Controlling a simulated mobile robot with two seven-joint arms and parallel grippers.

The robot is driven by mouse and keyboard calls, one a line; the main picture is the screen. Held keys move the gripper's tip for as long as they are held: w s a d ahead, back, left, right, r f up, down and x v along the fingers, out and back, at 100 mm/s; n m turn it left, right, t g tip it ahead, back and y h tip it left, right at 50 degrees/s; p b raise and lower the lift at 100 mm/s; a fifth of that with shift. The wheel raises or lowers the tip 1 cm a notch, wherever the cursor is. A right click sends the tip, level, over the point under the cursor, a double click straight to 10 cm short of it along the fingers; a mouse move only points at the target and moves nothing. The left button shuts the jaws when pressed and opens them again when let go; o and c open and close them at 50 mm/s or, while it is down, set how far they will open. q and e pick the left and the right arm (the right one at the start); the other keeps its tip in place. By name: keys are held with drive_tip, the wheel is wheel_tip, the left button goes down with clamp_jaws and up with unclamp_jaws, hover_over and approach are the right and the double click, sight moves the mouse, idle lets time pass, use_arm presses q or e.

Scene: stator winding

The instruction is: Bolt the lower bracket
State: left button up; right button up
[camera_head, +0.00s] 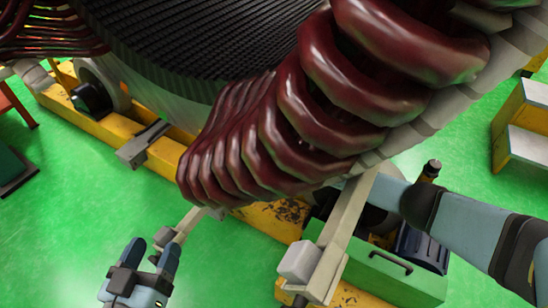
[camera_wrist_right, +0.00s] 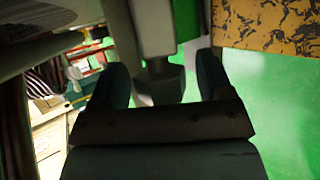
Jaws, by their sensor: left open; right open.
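The stator's dark red coils (camera_head: 290,120) fill the middle of the head view. A long pale grey bracket bar (camera_head: 345,225) with a block (camera_head: 300,262) at its end stands below them. A smaller grey bracket (camera_head: 180,230) shows beyond my left gripper (camera_head: 153,252). That gripper is open and empty, its fingers just short of this bracket. I cannot tell which piece is the lower bracket. My right gripper (camera_wrist_right: 162,78) is open in the right wrist view, with a grey bolt-like part (camera_wrist_right: 160,82) beyond and between its fingers; contact is unclear. The stator hides it in the head view.
A worn yellow frame (camera_head: 265,222) runs under the stator; its surface also shows in the wrist view (camera_wrist_right: 270,25). A green box with a handle (camera_head: 385,272) sits at the lower right. A yellow step (camera_head: 525,130) is far right.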

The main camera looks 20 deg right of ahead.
drive_tip(key=c, duration=0.9)
drive_tip(key=shift+f, duration=0.1)
